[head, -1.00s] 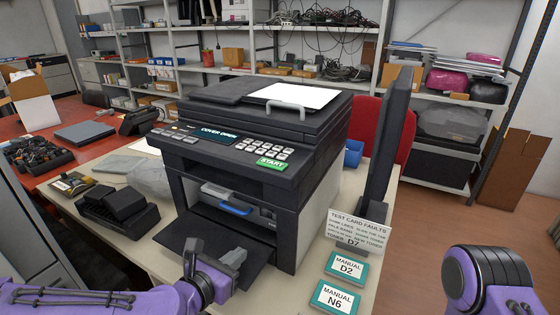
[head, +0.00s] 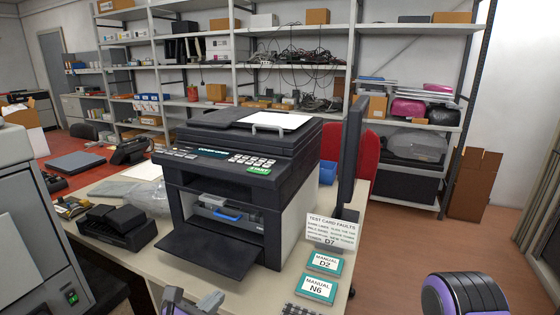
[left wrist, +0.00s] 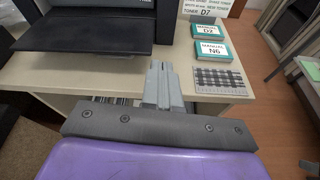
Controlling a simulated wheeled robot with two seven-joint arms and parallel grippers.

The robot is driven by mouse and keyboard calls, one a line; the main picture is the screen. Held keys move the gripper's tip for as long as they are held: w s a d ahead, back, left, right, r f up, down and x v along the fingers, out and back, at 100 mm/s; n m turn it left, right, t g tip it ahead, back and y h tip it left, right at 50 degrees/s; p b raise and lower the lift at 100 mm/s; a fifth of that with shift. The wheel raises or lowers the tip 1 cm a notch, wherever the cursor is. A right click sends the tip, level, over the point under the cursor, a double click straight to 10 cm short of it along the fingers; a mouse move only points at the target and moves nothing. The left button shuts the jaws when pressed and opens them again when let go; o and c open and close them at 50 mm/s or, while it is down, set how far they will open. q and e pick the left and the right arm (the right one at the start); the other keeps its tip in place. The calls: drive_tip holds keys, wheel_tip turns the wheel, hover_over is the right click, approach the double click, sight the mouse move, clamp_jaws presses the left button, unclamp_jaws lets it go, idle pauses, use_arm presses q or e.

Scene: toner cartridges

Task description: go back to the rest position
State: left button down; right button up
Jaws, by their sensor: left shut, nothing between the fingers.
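My left gripper (head: 195,303) shows at the bottom edge of the head view, in front of and below the printer. In the left wrist view its fingers (left wrist: 160,84) are together and empty, over the table's front edge. The dark printer (head: 296,187) stands on the table, with its front cover (head: 212,254) folded down. A cartridge with a blue handle (head: 228,216) shows inside the opening. My right arm shows at the bottom right of the head view; its gripper is out of the picture.
Manual D2 (head: 325,262), manual N6 (head: 315,289) and a test card sign (head: 332,229) lie or stand right of the printer. A dark monitor (head: 352,150) stands behind them. Black trays (head: 118,228) sit at left. A grey cabinet (head: 35,230) fills the left edge.

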use_arm(q)
drive_tip(key=s+f+m+g+y, duration=0.1)
drive_tip(key=s+f+m+g, duration=0.2)
drive_tip(key=f, duration=0.4)
drive_tip(key=s+f+m+g+y, duration=0.1)
drive_tip(key=s+f+m, duration=0.3)
drive_tip(key=f+m, duration=0.15)
drive_tip(key=s+f+m+g+y, duration=0.1)
drive_tip(key=s+f+m+g, duration=0.2)
drive_tip(key=f, duration=0.4)
drive_tip(key=s+a+f+m+g+y, duration=0.1)
drive_tip(key=s+a+f+m+y, duration=0.2)
drive_tip(key=s+a+f+m, duration=0.2)
drive_tip(key=s+a+f+m+g+y, duration=0.2)
drive_tip(key=s+a+f+m, duration=0.4)
drive_tip(key=s+a, duration=0.5)
drive_tip(key=shift+m+y, duration=0.4)
drive_tip(key=shift+m, duration=0.05)
